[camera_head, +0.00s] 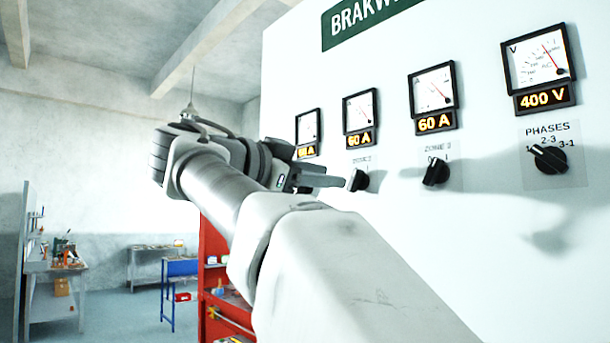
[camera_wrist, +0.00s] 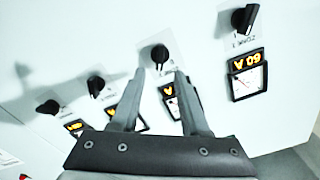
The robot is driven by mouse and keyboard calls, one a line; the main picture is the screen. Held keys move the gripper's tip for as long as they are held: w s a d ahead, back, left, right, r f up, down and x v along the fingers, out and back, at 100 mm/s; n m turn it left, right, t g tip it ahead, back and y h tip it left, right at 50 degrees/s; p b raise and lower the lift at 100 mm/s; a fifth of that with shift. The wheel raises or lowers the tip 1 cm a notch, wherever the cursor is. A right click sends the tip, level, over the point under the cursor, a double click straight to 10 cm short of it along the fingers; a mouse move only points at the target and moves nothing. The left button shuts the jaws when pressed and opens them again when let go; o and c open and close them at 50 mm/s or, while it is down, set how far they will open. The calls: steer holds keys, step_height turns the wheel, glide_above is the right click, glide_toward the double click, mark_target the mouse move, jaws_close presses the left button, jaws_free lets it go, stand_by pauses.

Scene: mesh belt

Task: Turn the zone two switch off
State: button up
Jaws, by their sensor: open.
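The zone two switch (camera_head: 358,180) is a black rotary knob on a white panel, below a 60 A meter. Its label is partly readable in the head view. In the wrist view the zone two knob (camera_wrist: 160,54) appears between and just beyond the two fingertips. My gripper (camera_head: 338,182) points at the panel from the left, its fingertips close to this knob. In the wrist view my gripper (camera_wrist: 160,74) is open, with nothing held. I cannot tell whether a finger touches the knob, nor clearly which way the knob points.
The zone three knob (camera_head: 436,172) and the phases knob (camera_head: 549,158) are to the right on the panel. The zone one knob (camera_wrist: 243,18) shows at the wrist view's upper right. A red shelf (camera_head: 213,260) stands below my arm. Workbenches stand at far left.

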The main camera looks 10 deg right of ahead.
mark_target(352, 179)
steer(key=p+x, duration=0.1)
steer(key=x, duration=0.5)
jaws_close()
